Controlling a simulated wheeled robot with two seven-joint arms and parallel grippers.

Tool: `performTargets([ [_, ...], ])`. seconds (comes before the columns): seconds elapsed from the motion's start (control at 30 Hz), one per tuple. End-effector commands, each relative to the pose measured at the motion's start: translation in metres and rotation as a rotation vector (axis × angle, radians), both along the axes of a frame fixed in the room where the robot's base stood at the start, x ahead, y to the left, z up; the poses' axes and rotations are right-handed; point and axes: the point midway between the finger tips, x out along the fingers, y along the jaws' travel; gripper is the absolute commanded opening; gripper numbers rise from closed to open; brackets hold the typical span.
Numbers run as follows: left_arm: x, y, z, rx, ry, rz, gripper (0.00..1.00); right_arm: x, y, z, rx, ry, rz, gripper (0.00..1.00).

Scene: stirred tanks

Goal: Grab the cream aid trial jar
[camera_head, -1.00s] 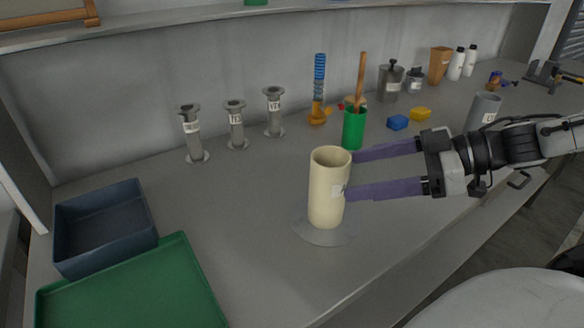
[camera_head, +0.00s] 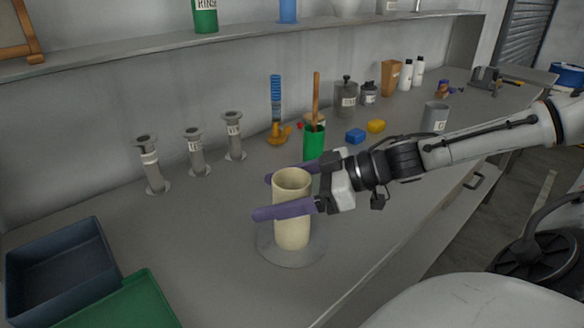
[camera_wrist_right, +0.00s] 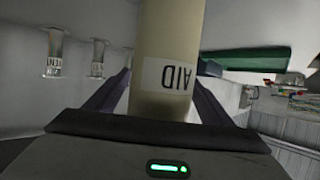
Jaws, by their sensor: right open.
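The cream jar (camera_head: 291,228) stands upright on a round grey disc (camera_head: 268,250) on the bench. Its "AID" label shows upside down on the jar in the right wrist view (camera_wrist_right: 168,75). My right gripper (camera_head: 262,197) is open, with one purple finger on each side of the jar. The near finger crosses in front of the jar and the far one passes behind it. Whether the fingers touch the jar cannot be told. My left gripper is not in view.
A green cup (camera_head: 314,143) with a wooden-handled tool stands just behind my right gripper. Several grey flanged posts (camera_head: 196,155) stand along the wall. A dark blue bin (camera_head: 62,275) and a green tray (camera_head: 125,306) lie at the left. Bench between bin and jar is clear.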

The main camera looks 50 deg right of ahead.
Motion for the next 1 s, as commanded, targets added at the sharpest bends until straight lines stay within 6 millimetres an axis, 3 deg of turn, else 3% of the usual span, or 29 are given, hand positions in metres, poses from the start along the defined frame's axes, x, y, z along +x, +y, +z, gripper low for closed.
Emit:
performTargets([
  [0.23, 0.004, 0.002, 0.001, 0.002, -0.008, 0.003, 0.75, 0.001, 0.0, -0.001, -0.001, 0.001, -0.001, 0.74],
  [0.5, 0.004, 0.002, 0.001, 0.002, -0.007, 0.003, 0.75, 0.001, 0.0, -0.001, -0.002, 0.0, -0.001, 0.29],
  [0.77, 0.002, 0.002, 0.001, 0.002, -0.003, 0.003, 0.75, 0.001, 0.0, 0.003, -0.001, -0.001, -0.001, 0.29],
  [1.0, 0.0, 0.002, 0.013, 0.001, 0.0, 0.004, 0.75, 0.0, -0.001, 0.043, -0.006, 0.0, -0.001, 0.29],
])
